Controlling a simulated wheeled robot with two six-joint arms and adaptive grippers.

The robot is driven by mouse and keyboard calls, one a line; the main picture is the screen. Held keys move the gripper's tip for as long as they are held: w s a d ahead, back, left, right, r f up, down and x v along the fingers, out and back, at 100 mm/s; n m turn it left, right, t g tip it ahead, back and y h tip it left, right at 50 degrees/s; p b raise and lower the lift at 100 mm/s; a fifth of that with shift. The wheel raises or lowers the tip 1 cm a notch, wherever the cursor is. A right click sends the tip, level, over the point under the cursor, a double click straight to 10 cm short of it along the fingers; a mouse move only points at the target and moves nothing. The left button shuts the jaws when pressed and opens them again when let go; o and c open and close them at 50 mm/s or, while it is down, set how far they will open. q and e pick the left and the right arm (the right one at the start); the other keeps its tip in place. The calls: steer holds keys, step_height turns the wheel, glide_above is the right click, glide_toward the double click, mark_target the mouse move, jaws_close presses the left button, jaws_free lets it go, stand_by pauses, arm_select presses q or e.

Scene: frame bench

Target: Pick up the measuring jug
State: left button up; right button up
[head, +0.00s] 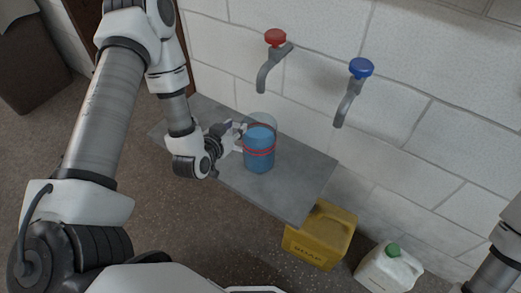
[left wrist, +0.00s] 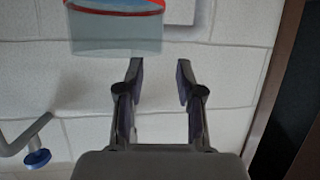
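The measuring jug (head: 259,153) is a clear upright cylinder with blue liquid and red bands. It stands on a grey shelf (head: 291,185) under the taps. My left gripper (head: 238,136) is open just left of the jug, at about its height. In the left wrist view, which looks upside down, the jug (left wrist: 115,34) is cut off at the top, left of and beyond the open fingertips (left wrist: 158,70). Nothing is between the fingers. I cannot tell whether a finger touches the jug. My right gripper is out of view.
A red-knobbed tap (head: 275,39) and a blue-knobbed tap (head: 360,69) stick out from the white block wall (head: 310,35) above the shelf. A yellow soap box (head: 319,238) and a white canister (head: 386,270) with a green cap stand on the floor at lower right.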

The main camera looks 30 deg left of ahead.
mark_target(243, 121)
arm_select(q)
steer(key=x, duration=0.6)
steer(key=shift+s+d+b, duration=0.1)
steer(key=shift+b, duration=0.3)
jaws_close()
steer(key=shift+r, duration=0.15)
